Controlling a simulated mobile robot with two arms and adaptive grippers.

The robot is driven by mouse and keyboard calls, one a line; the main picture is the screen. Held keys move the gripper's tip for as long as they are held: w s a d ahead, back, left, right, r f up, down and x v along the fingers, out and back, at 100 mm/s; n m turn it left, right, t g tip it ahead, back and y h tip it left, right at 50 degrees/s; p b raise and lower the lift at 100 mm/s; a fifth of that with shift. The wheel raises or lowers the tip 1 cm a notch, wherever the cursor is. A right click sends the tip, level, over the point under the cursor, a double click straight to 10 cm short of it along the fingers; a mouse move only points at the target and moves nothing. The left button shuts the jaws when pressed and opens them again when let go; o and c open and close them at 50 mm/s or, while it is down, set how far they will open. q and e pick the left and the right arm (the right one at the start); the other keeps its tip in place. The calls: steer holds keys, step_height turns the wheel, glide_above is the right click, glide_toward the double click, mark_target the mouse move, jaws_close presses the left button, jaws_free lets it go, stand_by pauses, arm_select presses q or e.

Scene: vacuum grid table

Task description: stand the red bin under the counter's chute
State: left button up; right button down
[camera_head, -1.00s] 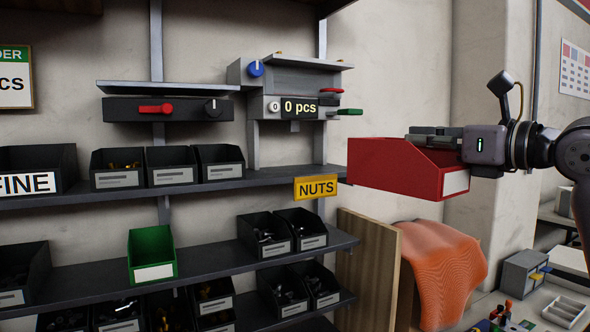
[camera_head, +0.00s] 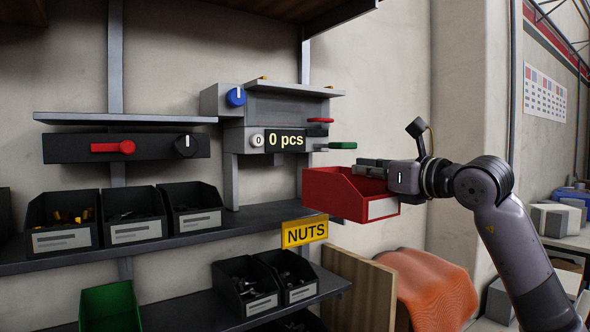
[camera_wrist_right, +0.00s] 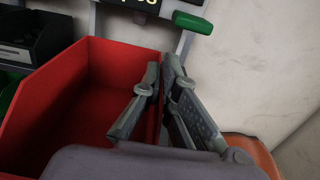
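The red bin (camera_head: 338,196) is held in the air by my right gripper (camera_head: 372,168), just right of the upper shelf's end. In the right wrist view the gripper (camera_wrist_right: 165,100) is shut on the wall of the red bin (camera_wrist_right: 65,100), one finger on each side. The bin looks empty and roughly level. The counter (camera_head: 268,140), reading "0 pcs", stands on the upper shelf to the left of the bin, with a green lever (camera_head: 342,145) and a red lever (camera_head: 321,120) on its right side. Its chute cannot be made out clearly. My left gripper is not in view.
The upper shelf (camera_head: 262,215) carries black bins (camera_head: 136,213) at left and is bare below the counter. A yellow NUTS sign (camera_head: 305,231) hangs at its right front edge. A wooden panel (camera_head: 358,285) and orange cloth (camera_head: 432,288) are below the red bin.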

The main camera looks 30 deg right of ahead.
steer(key=w+a+f+p, duration=0.1)
steer(key=w+p, duration=0.2)
steer(key=w, duration=0.4)
steer(key=w+a+f+p, duration=0.1)
steer(key=w+p, duration=0.2)
steer(key=w, duration=0.5)
steer(key=w+a+f+p, duration=0.1)
steer(key=w+p, duration=0.3)
steer(key=w, duration=0.4)
steer(key=shift+w+a+f, duration=0.1)
steer(key=shift+a+f, duration=0.05)
steer(key=shift+f, duration=0.3)
steer(key=shift+r, duration=0.1)
steer(key=c, duration=1.8)
jaws_free()
steer(key=shift+f, duration=0.2)
